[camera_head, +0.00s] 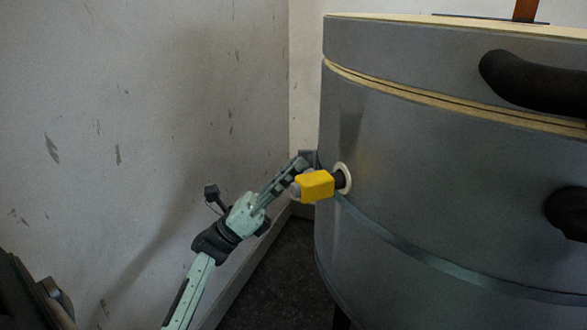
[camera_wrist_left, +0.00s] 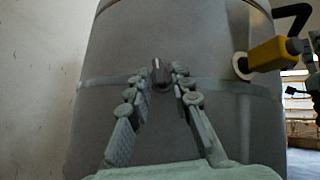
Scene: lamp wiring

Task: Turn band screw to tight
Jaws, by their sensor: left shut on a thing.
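The band screw (camera_wrist_left: 160,73) is a dark knob on the pale band (camera_wrist_left: 230,87) around the large grey drum. In the left wrist view it stands between the tips of my left gripper (camera_wrist_left: 161,75), which is shut on it. In the head view my left gripper (camera_head: 304,161) reaches up from the lower left to the drum's left edge. The screw is largely hidden there behind the fingers and the yellow piece. The band (camera_head: 430,258) runs around the drum's lower side. The frames do not show how tight it is.
A yellow piece (camera_head: 315,186) sticks out of a pale ring in the drum, close beside my left fingers. The grey drum (camera_head: 420,170) fills the right, with dark handles (camera_head: 530,80). A scuffed wall (camera_head: 140,130) stands left, with open space before it.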

